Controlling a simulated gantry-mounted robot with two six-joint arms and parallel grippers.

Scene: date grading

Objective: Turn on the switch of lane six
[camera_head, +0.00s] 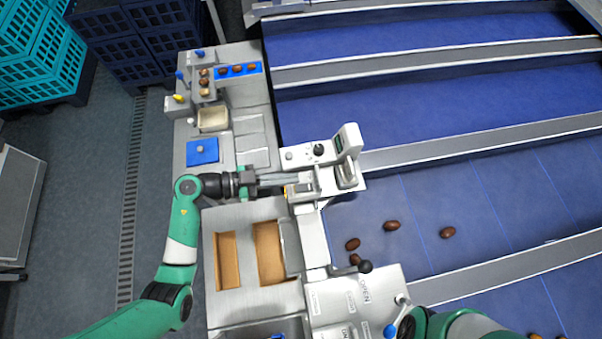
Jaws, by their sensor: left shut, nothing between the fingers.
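My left gripper (287,185) reaches in from the left over the grey bench, with its fingers shut and empty. Its tips are beside a small metal-and-orange fitting below a control box with a black knob (319,149). At the bottom, a pale panel (330,295) carries the words OPEN and ON. A small pale-tipped toggle (402,299) and a blue knob (390,330) stand at its right edge. My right gripper (404,326) is beside the blue knob, largely hidden at the bottom edge. No lane number is legible.
A black-ball lever (365,267) stands above the panel. Blue lanes (440,190) with grey dividers fill the right, with several brown dates on the nearer ones. A blue tray (238,70) of dates and a blue lid (202,150) are on the bench. Crates (40,45) stand upper left.

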